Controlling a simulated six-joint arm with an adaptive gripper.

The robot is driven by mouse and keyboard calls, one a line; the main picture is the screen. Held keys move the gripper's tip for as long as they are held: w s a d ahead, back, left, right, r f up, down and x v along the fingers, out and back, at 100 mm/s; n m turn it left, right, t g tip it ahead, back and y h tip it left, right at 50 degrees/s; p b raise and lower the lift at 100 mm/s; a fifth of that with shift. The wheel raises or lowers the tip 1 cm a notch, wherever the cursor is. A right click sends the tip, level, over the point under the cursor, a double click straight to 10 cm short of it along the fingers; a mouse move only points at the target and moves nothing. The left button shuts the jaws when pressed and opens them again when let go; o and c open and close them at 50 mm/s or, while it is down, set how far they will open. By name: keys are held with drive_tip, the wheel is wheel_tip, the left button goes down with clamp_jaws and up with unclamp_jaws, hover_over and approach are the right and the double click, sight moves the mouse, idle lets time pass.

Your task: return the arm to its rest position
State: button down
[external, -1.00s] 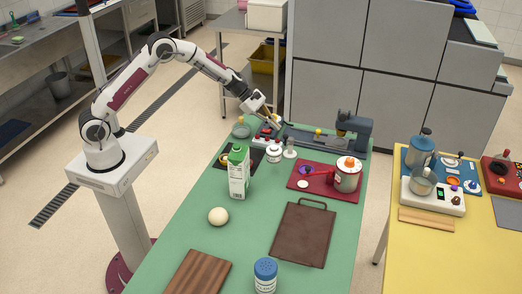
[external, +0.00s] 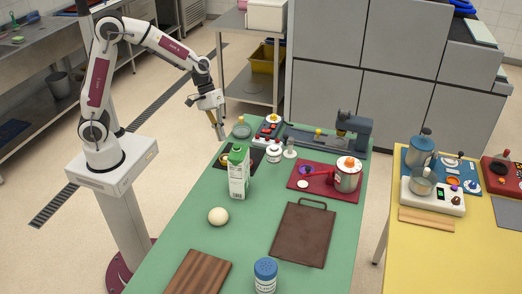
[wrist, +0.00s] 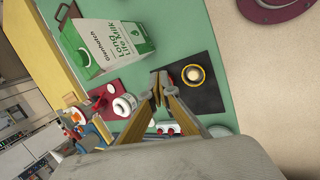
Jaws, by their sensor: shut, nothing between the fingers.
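My gripper (external: 219,132) hangs pointing down just off the far left edge of the green table (external: 245,228), above its top. Its fingers are shut with nothing between them. In the wrist view the closed fingertips (wrist: 159,75) show in front of the green table, near a black mat with a round yellow-rimmed item (wrist: 194,74). My arm is bent at the elbow, rising from its white base beside the table.
A milk carton (external: 238,172) stands near my gripper, with a white jar (external: 274,154) and a glass bowl (external: 241,130) close by. A red tray with a pot (external: 347,176), a brown board (external: 302,236) and a dough ball (external: 218,216) lie further along.

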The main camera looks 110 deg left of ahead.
drive_tip(key=s+d+r+m+y, duration=0.1)
drive_tip(key=s+d+r+m, duration=0.3)
drive_tip(key=s+d+m, duration=0.1)
drive_tip(key=s+d+r+m+y, duration=0.1)
drive_tip(key=s+d+r+m, duration=0.3)
drive_tip(key=s+d, duration=0.3)
drive_tip(key=s+d+r+m+t, duration=0.1)
drive_tip(key=s+d+r+m, duration=0.2)
drive_tip(key=s+d+m, duration=0.3)
drive_tip(key=shift+s+r+y, duration=0.4)
drive_tip(key=shift+s, duration=2.1)
drive_tip(key=shift+w, duration=0.15)
idle(1.1)
